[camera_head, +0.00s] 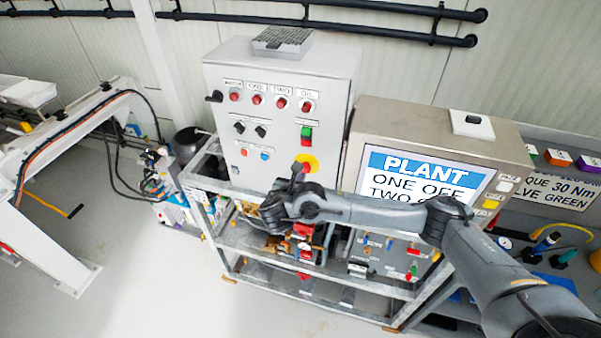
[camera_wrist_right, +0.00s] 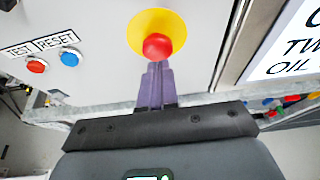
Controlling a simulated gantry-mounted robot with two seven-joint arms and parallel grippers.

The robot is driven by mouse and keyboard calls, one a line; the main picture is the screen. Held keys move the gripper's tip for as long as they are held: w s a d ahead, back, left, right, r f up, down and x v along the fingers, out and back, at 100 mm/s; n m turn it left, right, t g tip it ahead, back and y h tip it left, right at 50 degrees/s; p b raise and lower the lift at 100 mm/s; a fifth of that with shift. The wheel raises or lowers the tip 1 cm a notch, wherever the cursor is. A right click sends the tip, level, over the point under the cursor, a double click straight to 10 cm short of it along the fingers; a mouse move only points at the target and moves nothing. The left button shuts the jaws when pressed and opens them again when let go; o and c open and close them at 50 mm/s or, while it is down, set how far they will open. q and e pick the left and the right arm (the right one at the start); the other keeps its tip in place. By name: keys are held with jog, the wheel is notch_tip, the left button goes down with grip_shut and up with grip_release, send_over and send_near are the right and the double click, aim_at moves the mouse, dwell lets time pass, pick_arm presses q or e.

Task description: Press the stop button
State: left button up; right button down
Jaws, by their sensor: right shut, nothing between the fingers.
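A red mushroom button (camera_wrist_right: 157,46) sits on a yellow round plate (camera_wrist_right: 140,24) on the light grey cabinet front. In the head view, the yellow plate (camera_head: 310,161) shows low on the cabinet, with the button partly hidden by my right gripper (camera_head: 298,168). My right gripper is shut and empty. In the right wrist view, its purple fingertips (camera_wrist_right: 157,68) point at the button's lower edge. I cannot tell whether they touch it. A green-over-red button pair (camera_head: 306,136) sits just above the yellow plate. My left gripper is not in view.
The control cabinet (camera_head: 275,90) carries several red lamps and black knobs. Red TEST (camera_wrist_right: 36,66) and blue RESET (camera_wrist_right: 69,57) buttons sit left of the yellow plate. A PLANT sign panel (camera_head: 420,170) stands close on the right. Metal shelving (camera_head: 230,235) is below.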

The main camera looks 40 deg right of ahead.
pick_arm(q)
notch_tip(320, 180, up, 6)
jog(key=p, duration=0.5)
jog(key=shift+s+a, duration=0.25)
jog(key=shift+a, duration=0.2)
pick_arm(e)
jog(key=v, duration=1.1)
jog(key=shift+a, duration=0.5)
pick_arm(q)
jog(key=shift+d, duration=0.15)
